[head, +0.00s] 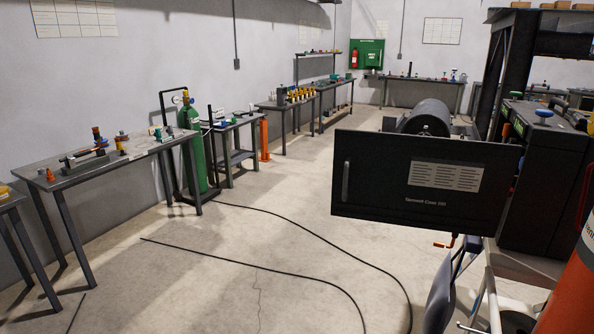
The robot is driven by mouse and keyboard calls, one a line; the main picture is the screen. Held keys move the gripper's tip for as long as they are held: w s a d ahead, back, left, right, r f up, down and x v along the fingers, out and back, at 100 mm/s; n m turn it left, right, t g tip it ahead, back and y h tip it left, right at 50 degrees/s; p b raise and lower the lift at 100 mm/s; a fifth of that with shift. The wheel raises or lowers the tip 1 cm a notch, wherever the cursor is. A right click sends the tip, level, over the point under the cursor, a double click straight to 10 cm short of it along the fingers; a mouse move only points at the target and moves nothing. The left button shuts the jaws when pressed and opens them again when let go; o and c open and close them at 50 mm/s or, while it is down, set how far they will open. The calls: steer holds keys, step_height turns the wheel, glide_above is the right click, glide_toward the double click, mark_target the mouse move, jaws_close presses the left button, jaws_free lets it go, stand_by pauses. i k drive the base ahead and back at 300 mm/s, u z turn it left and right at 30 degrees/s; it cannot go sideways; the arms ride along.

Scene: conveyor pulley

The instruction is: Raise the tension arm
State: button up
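A dark panel (400,200) with a handle on its left side and a pale printed label fills the right middle of the head view. A large dark roller (427,118) shows behind and above it, its lower part hidden by the panel. A small orange piece (443,245) sticks out below the panel's lower edge; I cannot tell if it belongs to the tension arm. No tension arm can be made out for sure. My gripper is not in view.
A dark machine frame (499,75) stands at the right, with an orange cylinder (570,300) in the right corner. Workbenches (135,152) and a green gas cylinder (191,155) line the left wall. Black cables (290,235) cross the otherwise open floor.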

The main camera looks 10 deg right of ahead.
mark_target(507, 129)
steer(key=u, duration=0.45)
steer(key=i, duration=1.95)
steer(key=z, duration=0.65)
steer(key=i, duration=1.3)
steer(key=z, duration=0.55)
